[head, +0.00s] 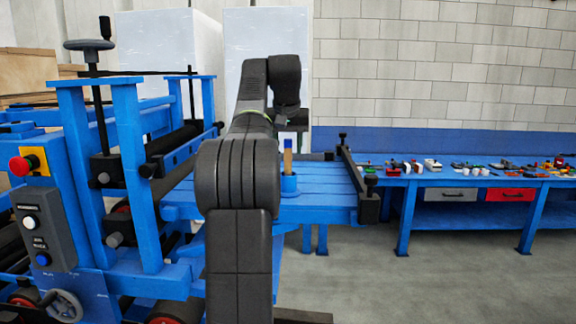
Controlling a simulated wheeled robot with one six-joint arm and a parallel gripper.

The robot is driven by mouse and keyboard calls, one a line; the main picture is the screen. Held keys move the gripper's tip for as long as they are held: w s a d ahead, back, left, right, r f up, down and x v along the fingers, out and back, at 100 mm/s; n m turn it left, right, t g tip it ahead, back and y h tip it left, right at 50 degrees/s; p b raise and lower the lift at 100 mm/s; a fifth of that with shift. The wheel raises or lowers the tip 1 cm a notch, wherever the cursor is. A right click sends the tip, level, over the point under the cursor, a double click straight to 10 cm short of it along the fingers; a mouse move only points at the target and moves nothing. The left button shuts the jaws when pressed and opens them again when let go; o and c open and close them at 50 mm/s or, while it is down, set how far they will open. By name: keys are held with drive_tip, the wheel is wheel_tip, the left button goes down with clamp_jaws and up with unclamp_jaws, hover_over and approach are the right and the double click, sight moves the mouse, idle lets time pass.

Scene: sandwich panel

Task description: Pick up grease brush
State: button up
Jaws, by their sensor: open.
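The likely grease brush (288,161) is a narrow upright piece with a tan body and a blue upper end. It stands in a small blue cup (289,185) on the blue slatted table of the machine. My gripper (296,126) is only partly seen, as a dark shape below my bent wrist, just above the brush in the picture. It is open. I cannot tell its depth from the brush or whether the fingers are around it. My arm hides the area left of the cup.
The slatted table (325,190) has a dark clamp bar (358,180) along its right edge. The blue roller machine (130,170) stands at left. A blue workbench (440,178) with many small items stands at right. The grey floor between them is clear.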

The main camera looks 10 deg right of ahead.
sight(288, 172)
drive_tip(key=shift+x, duration=1.95)
drive_tip(key=shift+s, duration=0.1)
clamp_jaws()
drive_tip(key=shift+r, duration=0.1)
drive_tip(key=shift+r, duration=3.35)
drive_tip(key=s+a+b, duration=0.2)
drive_tip(key=s+b, duration=0.1)
drive_tip(key=s, duration=0.5)
drive_tip(key=s+a+b, duration=0.3)
drive_tip(key=s+b, duration=0.1)
drive_tip(key=s, duration=0.5)
drive_tip(key=shift+s, duration=0.2)
